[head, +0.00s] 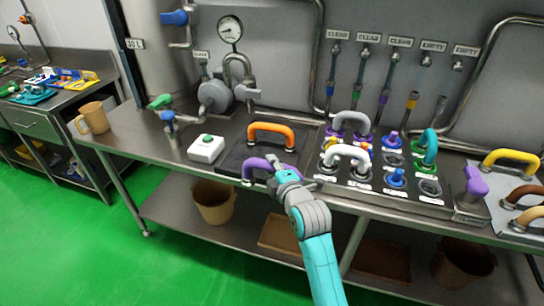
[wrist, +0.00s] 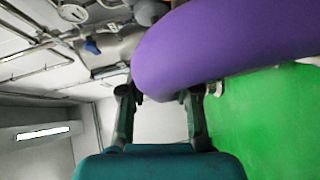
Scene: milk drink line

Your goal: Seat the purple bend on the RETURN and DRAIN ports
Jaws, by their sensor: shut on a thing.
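The purple bend (head: 254,163) is held near the bench's front edge, over the dark mat. In the wrist view the purple bend (wrist: 225,45) fills the upper right, close beyond my fingers. My gripper (head: 278,171) is shut on the bend; in the wrist view my gripper (wrist: 160,96) has a finger on either side below it. The exact grip contact is partly hidden. The port panel (head: 405,198) lies to the right, with white, grey and teal bends, blue plugs and several open ports on it. Its labels are too small to read, so I cannot tell RETURN and DRAIN.
An orange bend (head: 271,134) stands on the dark mat (head: 229,158) behind the held bend. A white box with a green button (head: 206,148) is to the left. A purple-handled fixture (head: 474,191) and a tray with yellow and brown bends (head: 510,201) are to the right.

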